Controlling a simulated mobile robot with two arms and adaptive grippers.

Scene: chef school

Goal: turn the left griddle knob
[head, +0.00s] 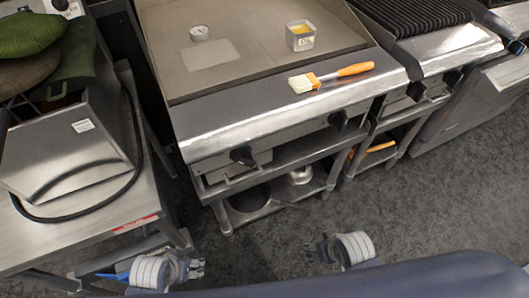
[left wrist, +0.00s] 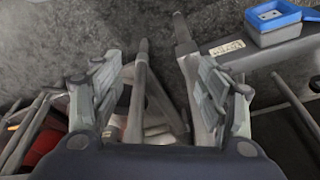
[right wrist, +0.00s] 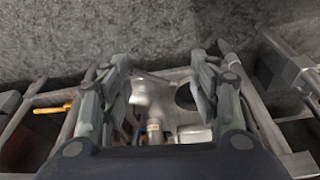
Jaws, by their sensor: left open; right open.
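The griddle (head: 225,75) stands in the middle of the head view, with a steel front ledge. Its left knob (head: 242,155) is black and sits on the front panel below the ledge. A second black knob (head: 338,120) sits further right on the same panel. My left gripper (head: 197,269) is low at the left, in front of and below the left knob, apart from it. It is open and empty in the left wrist view (left wrist: 160,85). My right gripper (head: 318,250) is low near the middle, apart from the griddle. It is open and empty in the right wrist view (right wrist: 160,80).
A brush (head: 330,76) with an orange handle lies on the griddle's front ledge. A small container (head: 300,36) and a round gauge (head: 199,33) are on the plate. A steel table (head: 85,205) with a fryer-like box stands left. Dark floor (head: 270,240) is free before the griddle.

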